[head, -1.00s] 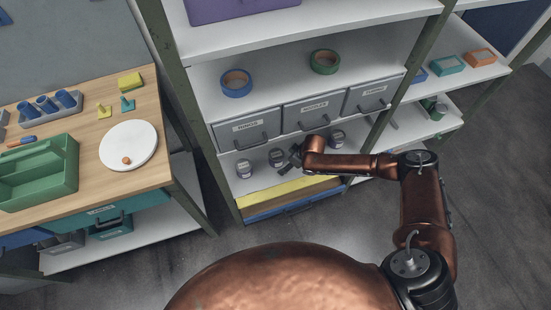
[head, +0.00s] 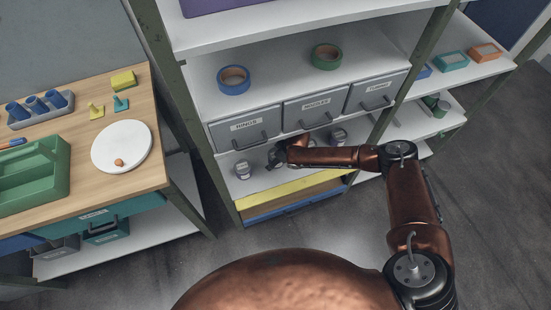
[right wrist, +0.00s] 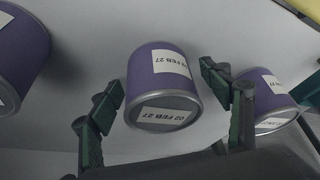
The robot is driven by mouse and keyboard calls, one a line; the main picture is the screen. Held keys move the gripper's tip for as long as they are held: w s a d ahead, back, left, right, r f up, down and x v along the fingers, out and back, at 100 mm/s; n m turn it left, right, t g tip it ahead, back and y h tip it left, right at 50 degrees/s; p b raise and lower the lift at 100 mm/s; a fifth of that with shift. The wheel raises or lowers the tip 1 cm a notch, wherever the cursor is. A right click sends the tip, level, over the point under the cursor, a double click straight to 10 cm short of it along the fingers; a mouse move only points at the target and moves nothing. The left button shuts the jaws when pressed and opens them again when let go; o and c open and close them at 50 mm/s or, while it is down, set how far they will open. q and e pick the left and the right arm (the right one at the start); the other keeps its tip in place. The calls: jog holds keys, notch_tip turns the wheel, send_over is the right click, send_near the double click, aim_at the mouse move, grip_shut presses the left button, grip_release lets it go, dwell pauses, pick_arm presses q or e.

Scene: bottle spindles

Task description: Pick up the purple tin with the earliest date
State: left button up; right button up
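Purple tins stand on the lower shelf. In the right wrist view, one purple tin (right wrist: 160,85) sits between the fingers of my right gripper (right wrist: 162,88). Its label and lid read "02 FEB 27". The fingers are open on either side, with small gaps to the tin. A second purple tin (right wrist: 20,55) is at the left edge, its date mostly cut off. A third purple tin (right wrist: 262,98) is at the right, behind a finger; its date is not clearly readable. In the head view, small tins show at the left (head: 243,169) and right (head: 338,136), with my right gripper (head: 277,158) between them.
Grey drawers (head: 250,128) hang just above the tins. Blue tape (head: 234,80) and green tape (head: 326,56) sit on the shelf above. A wooden workbench (head: 85,180) stands at the left.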

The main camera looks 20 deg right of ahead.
jog(key=c, duration=1.4)
jog(key=shift+c, duration=0.2)
jog(key=shift+r, duration=0.1)
